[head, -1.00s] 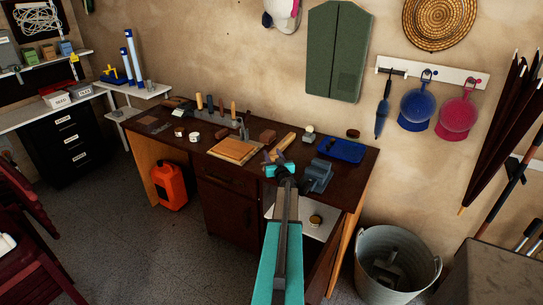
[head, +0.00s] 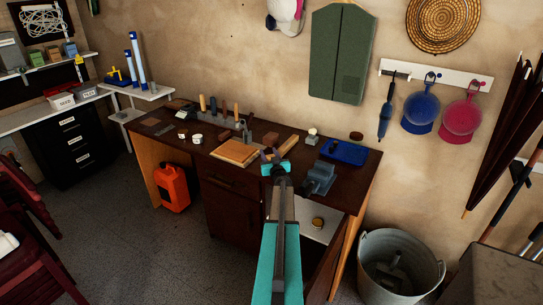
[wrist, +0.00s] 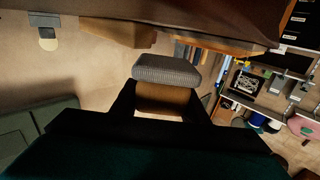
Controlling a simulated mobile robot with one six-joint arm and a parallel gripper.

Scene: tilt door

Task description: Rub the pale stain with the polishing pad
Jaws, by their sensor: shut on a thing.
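My gripper (head: 275,164) is over the dark wooden workbench (head: 180,145), between the wooden board and the vise. In the wrist view it is shut on the polishing pad (wrist: 167,69), which has a grey ribbed face and a brown wooden back between the fingers. In the head view the pad is mostly hidden by my gripper and cannot be made out clearly. I cannot pick out the pale stain in either view. I cannot tell whether the pad touches any surface.
A wooden board (head: 237,152) lies left of my gripper, a grey-blue vise (head: 320,178) right of it. A blue tray (head: 344,151) lies at the back right. Chisels stand in a rack behind. A pale panel with a brass knob (head: 318,223) sits below the bench's front.

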